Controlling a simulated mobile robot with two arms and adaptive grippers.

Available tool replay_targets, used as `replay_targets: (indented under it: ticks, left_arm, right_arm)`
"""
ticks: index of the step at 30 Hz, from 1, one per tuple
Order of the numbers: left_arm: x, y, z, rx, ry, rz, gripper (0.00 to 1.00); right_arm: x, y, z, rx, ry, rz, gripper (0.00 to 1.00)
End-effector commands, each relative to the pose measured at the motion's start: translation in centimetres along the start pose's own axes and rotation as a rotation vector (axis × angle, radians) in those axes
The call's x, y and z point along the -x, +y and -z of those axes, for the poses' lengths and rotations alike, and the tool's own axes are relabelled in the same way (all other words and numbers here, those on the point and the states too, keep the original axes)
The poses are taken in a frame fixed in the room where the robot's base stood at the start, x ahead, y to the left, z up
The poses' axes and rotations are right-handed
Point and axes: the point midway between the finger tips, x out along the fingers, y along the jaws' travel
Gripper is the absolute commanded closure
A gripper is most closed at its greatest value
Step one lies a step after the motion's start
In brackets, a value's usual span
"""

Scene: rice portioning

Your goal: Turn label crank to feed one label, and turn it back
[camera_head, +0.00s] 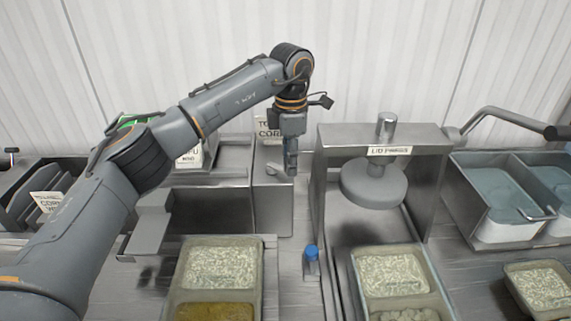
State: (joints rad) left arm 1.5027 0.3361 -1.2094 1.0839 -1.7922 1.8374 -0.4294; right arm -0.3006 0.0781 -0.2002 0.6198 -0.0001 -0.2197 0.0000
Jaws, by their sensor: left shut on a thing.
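The label machine is a grey metal box (269,204) left of the middle, with a partly hidden sign (267,131) at its top. A small grey crank (273,169) sticks out at the box's upper part. My left arm reaches over from the left, and my left gripper (290,165) points down at the crank. The gripper is shut on the crank's handle, which is mostly hidden by the fingers. My right gripper is not in view.
A lid press (384,145) stands just right of the gripper. A blue-capped item (311,258) stands on the counter below. Food trays (267,290) and (355,290) lie in front. Tubs (497,205) sit at the right, near a lever (512,119).

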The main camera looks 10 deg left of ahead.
Motion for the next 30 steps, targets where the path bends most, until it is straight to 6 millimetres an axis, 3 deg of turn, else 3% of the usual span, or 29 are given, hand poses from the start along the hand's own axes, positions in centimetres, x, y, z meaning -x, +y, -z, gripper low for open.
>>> replay_targets:
  ticks: [15,30]
  left_arm:
    - [0.2,2.3,-1.4,0.491,-0.001,-0.002,1.00]
    - [0.2,4.6,-1.5,0.937,-0.002,-0.002,1.00]
  right_arm:
    - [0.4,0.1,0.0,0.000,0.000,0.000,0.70]
    - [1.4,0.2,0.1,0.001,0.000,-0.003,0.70]
